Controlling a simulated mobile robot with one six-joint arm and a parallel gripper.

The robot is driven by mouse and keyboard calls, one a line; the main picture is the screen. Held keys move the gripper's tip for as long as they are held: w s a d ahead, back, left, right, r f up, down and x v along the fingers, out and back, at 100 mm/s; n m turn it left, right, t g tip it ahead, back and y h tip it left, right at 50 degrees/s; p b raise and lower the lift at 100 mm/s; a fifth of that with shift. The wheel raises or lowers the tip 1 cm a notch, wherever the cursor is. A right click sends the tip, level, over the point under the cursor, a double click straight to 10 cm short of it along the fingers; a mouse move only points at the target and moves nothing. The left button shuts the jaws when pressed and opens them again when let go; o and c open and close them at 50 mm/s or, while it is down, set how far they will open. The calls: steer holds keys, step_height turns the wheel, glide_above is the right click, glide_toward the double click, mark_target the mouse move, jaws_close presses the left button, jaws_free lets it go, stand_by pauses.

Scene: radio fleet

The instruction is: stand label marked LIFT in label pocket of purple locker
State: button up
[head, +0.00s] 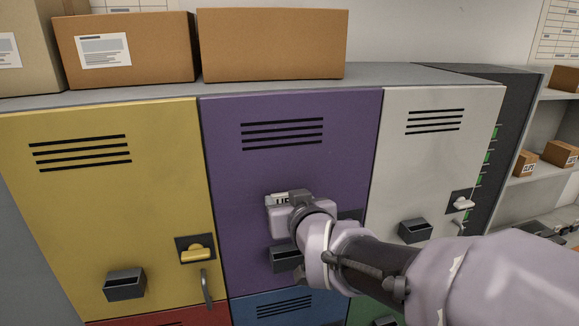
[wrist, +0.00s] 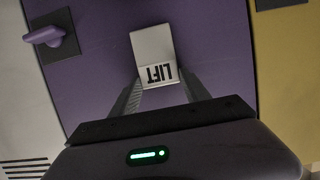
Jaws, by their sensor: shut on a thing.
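The purple locker (head: 330,130) stands in the middle of the head view and fills much of the wrist view (wrist: 95,85). Its dark label pocket (head: 284,258) is on the door, below my gripper and partly covered by my arm. My gripper (head: 287,200) is in front of the door, above the pocket. In the wrist view my gripper (wrist: 158,80) is shut on the white label marked LIFT (wrist: 152,45), whose letters appear upside down there. The label (head: 278,200) is partly hidden in the head view. I cannot tell the gap between label and door.
A yellow locker (head: 110,210) with its own pocket (head: 125,284) is at left. A white locker (head: 430,160) with a pocket (head: 415,231) is at right. The purple locker's latch (wrist: 48,35) juts out beside the label. Cardboard boxes (head: 272,45) stand on top.

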mark_target(291, 247)
steer(key=v, duration=0.4)
steer(key=shift+s+r, duration=0.1)
steer(key=shift+c, duration=0.9)
step_height(291, 247, down, 6)
steer(key=w+b, duration=0.1)
steer(key=b, duration=0.6)
steer(key=shift+w+a, duration=0.15)
steer(key=shift+b, duration=0.45)
steer(key=shift+b, duration=0.55)
steer(key=shift+f+b, duration=2.65)
steer(key=shift+b, duration=0.2)
